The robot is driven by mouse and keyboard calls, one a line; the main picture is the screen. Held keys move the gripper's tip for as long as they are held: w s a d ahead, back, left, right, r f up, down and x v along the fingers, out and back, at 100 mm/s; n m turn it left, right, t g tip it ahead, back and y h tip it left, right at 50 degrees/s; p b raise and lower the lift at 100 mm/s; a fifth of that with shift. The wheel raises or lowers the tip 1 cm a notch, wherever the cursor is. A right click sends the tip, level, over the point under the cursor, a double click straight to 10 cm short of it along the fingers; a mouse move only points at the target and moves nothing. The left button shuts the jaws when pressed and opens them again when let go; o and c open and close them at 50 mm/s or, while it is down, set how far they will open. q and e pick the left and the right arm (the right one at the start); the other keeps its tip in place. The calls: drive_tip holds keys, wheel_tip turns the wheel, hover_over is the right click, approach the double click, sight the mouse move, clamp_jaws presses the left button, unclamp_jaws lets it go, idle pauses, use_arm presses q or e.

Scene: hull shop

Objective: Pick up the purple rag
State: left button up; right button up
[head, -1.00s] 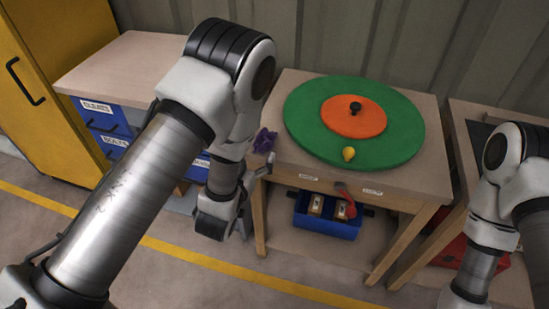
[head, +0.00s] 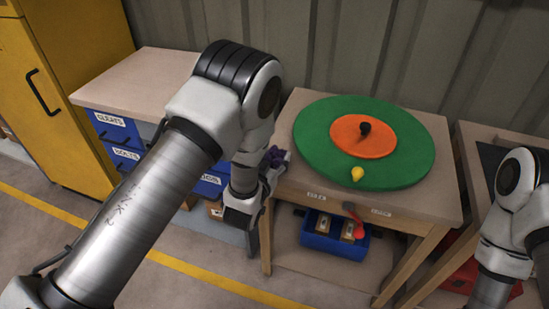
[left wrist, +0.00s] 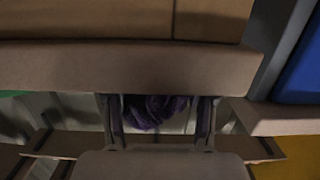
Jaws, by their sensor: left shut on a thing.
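The purple rag (head: 280,155) is a small crumpled cloth at the left edge of the wooden table (head: 430,208). My left gripper (head: 270,168) is at that edge, shut on the rag. In the left wrist view the rag (left wrist: 155,112) sits between the two fingers of my left gripper (left wrist: 160,118). The forearm and wrist hide part of the gripper in the head view. I cannot tell whether the rag still touches the tabletop. My right arm shows at the right, but its gripper is out of the picture.
A green disc (head: 410,165) with an orange disc (head: 350,140), a black knob and a yellow piece (head: 357,174) lies on the table. A blue bin (head: 330,245) stands underneath. A drawer cabinet (head: 140,75) stands left, beside a yellow cupboard (head: 75,90).

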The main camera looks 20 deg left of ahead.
use_arm(q)
drive_tip(key=shift+r, duration=0.5)
drive_tip(key=r, duration=0.2)
drive_tip(key=shift+s+d+r+p, duration=0.1)
drive_tip(key=shift+s+r+p, duration=0.1)
drive_tip(key=shift+r+p, duration=0.15)
drive_tip(key=s, duration=0.2)
drive_tip(key=s+d, duration=0.1)
drive_tip(key=s, duration=0.1)
drive_tip(key=shift+r, duration=0.1)
drive_tip(key=shift+s+d+r+p, duration=0.15)
drive_tip(key=shift+s+r+p, duration=0.35)
drive_tip(key=shift+s+p, duration=0.45)
drive_tip(key=p, duration=1.7)
approach(273, 159)
drive_tip(key=s+d+r, duration=0.1)
drive_tip(key=s+d, duration=0.2)
drive_tip(key=shift+d+b, duration=0.2)
drive_tip(key=shift+b, duration=0.15)
